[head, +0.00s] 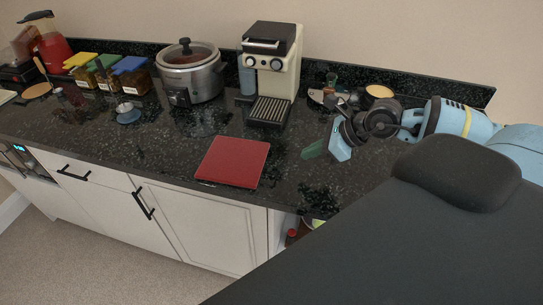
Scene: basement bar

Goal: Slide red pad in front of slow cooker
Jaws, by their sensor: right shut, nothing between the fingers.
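The red pad (233,161) lies flat on the dark counter near its front edge, in front of the coffee machine and to the right of the slow cooker. The slow cooker (190,74), round and silvery with a lid, stands at the back of the counter, left of the coffee machine. My right gripper (315,151) is shut and empty, to the right of the red pad and apart from it. My left gripper is not in view.
A cream coffee machine (271,60) stands behind the pad. A small metal item (127,112) sits on the counter left of the pad. Several lidded jars (131,76) and a red blender (52,45) stand at the back left. The counter (165,143) before the slow cooker is mostly clear.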

